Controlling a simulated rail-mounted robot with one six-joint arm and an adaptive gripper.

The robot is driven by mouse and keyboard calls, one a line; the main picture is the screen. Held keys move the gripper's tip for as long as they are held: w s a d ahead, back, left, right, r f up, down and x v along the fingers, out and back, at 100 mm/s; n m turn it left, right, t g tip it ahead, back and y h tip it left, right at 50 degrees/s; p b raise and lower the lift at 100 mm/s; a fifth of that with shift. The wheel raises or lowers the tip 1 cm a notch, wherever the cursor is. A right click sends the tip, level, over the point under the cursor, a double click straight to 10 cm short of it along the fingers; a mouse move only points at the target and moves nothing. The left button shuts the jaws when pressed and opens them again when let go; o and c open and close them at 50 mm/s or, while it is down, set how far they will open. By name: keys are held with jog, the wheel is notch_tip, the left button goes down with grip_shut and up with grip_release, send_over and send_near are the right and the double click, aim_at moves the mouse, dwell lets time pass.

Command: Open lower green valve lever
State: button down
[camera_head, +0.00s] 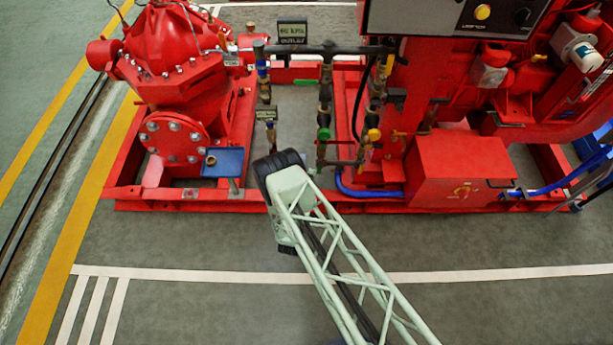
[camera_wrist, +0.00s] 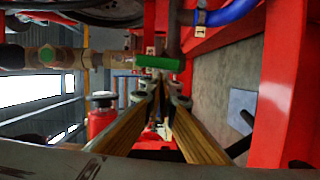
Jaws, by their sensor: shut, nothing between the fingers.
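The green valve lever (camera_wrist: 160,62) shows in the wrist view as a flat green bar at the right end of a brass fitting. In the head view, a green part (camera_head: 323,134) sits low on the middle vertical pipe. My gripper (camera_wrist: 161,92) is shut and empty in the wrist view, its fingertips meeting just below the green lever in the picture. I cannot tell if they touch it. In the head view my arm's dark end hides the fingers.
A second green spot (camera_wrist: 45,54) is on the brass pipe (camera_wrist: 85,58). A blue hose (camera_wrist: 232,12) and red frame beams (camera_wrist: 285,80) lie to the right. A yellow valve handle (camera_head: 374,134) is close beside the green one. A blue tray (camera_head: 222,161) stands to the left.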

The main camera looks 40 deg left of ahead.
jog(key=shift+w+d, duration=0.2)
dwell(0.4)
jog(key=shift+w+d+f, duration=0.2)
jog(key=shift+w+d, duration=0.3)
jog(key=shift+d, duration=0.15)
jog(key=s+d+p, duration=0.1)
jog(key=s+p, duration=0.1)
jog(key=s, duration=0.9)
jog(key=shift+s, duration=0.35)
